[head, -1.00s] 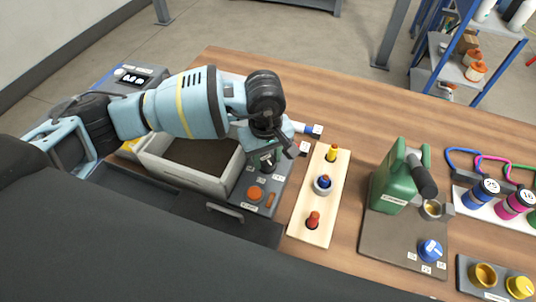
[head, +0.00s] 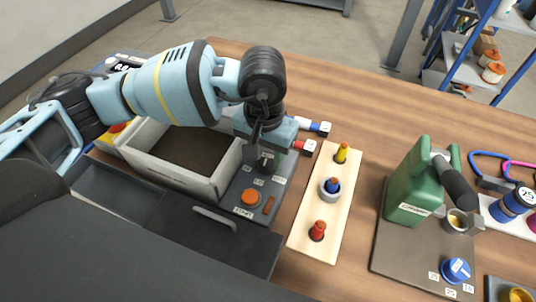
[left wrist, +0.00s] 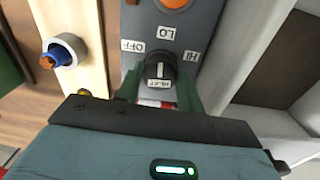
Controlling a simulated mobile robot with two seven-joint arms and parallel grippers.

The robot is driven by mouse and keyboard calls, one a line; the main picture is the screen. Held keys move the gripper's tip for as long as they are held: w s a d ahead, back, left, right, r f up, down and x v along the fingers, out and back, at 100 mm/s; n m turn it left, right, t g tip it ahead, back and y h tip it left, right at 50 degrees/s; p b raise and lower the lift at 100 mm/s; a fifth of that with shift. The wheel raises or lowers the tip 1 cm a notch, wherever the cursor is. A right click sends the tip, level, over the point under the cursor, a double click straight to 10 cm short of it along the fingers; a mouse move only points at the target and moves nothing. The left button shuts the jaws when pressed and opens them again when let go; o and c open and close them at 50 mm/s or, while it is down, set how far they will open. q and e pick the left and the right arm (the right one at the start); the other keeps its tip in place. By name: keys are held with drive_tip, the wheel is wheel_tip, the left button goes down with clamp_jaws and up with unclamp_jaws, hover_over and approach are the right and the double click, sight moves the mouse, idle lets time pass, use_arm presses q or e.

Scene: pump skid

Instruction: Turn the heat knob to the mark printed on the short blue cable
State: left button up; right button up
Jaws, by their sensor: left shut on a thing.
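The heat knob (left wrist: 160,70) is black with a light pointer line, on a grey panel marked OFF, LO and HI. In the left wrist view the line points roughly up, towards the LO side; its exact setting is hard to tell. My left gripper (left wrist: 160,88) has its green fingers on both sides of the knob and is shut on it. In the head view the gripper (head: 264,150) is over the panel and largely covers the knob. A blue cable end (head: 314,126) with a white tag lies behind the gripper; its print is too small to read. My right gripper is out of view.
A red cable end (head: 300,145) lies beside the blue one. The panel has an orange button (head: 250,197). A grey bin (head: 203,187) stands left, a peg board (head: 311,243) right. A green canister (head: 411,187) stands farther right, with bare table behind.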

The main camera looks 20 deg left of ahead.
sight(265, 158)
use_arm(q)
drive_tip(key=shift+r+m+b, duration=0.1)
drive_tip(key=shift+m+b, duration=0.2)
drive_tip(key=shift+m, duration=0.2)
drive_tip(key=o, duration=1)
drive_tip(key=shift+a+r, duration=0.1)
drive_tip(key=shift+r, duration=3.8)
